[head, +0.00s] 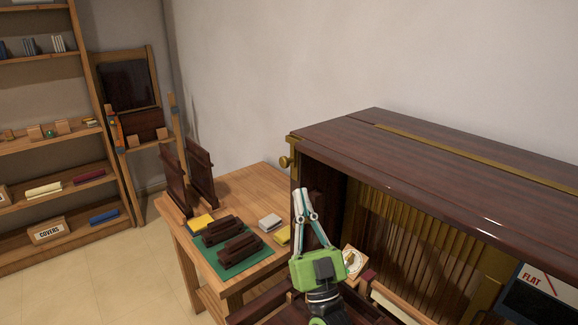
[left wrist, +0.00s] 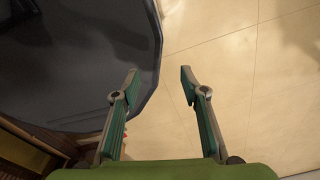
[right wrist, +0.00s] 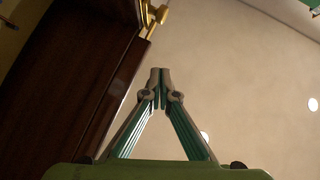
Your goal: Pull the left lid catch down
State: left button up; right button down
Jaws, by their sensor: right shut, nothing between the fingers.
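The left lid catch (head: 287,161) is a brass knob on the left end of the dark wooden piano (head: 440,160), just under the lid's corner. It also shows in the right wrist view as a brass piece (right wrist: 158,16) at the top, on the edge of the dark wood. My right gripper (head: 300,193) is shut and empty, pointing up, below the catch and apart from it. In the right wrist view its fingertips (right wrist: 159,72) meet below the catch. My left gripper (left wrist: 160,78) is open and empty over the floor, seen only in the left wrist view.
A wooden table (head: 255,184) stands left of the piano, with a green mat (head: 232,272), dark wooden blocks and yellow pads on it. Shelves (head: 45,145) stand at the far left. The piano front is open, showing keys and a FLAT sign (head: 535,280). The wall behind is bare.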

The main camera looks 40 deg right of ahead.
jog(key=w, duration=0.1)
notch_tip(320, 180, up, 8)
jog(key=f+p, duration=0.1)
jog(key=p, duration=0.3)
send_over(286, 167)
jog(key=s+a, duration=0.1)
jog(key=s, duration=0.3)
jog(key=shift+w+d+f, duration=0.1)
jog(key=shift+w+f, duration=0.65)
jog(key=shift+f, duration=0.2)
jog(key=shift+w+d+f, duration=0.1)
jog(key=shift+w+f, duration=0.25)
jog(key=shift+f, duration=0.4)
pick_arm(q)
jog(key=r, duration=0.3)
jog(key=w+r, duration=0.1)
jog(key=shift+d+r, duration=0.2)
jog(key=shift+d, duration=0.2)
jog(key=shift+f, duration=0.1)
pick_arm(e)
jog(key=shift+f, duration=0.1)
notch_tip(286, 167, down, 3)
jog(key=b, duration=0.2)
jog(key=shift+f+b, duration=0.1)
jog(key=shift+b, duration=0.2)
pick_arm(q)
jog(key=shift+w+f, duration=0.15)
jog(key=shift+f, duration=0.45)
jog(key=shift+w+f, duration=0.15)
jog(key=shift+f, duration=0.4)
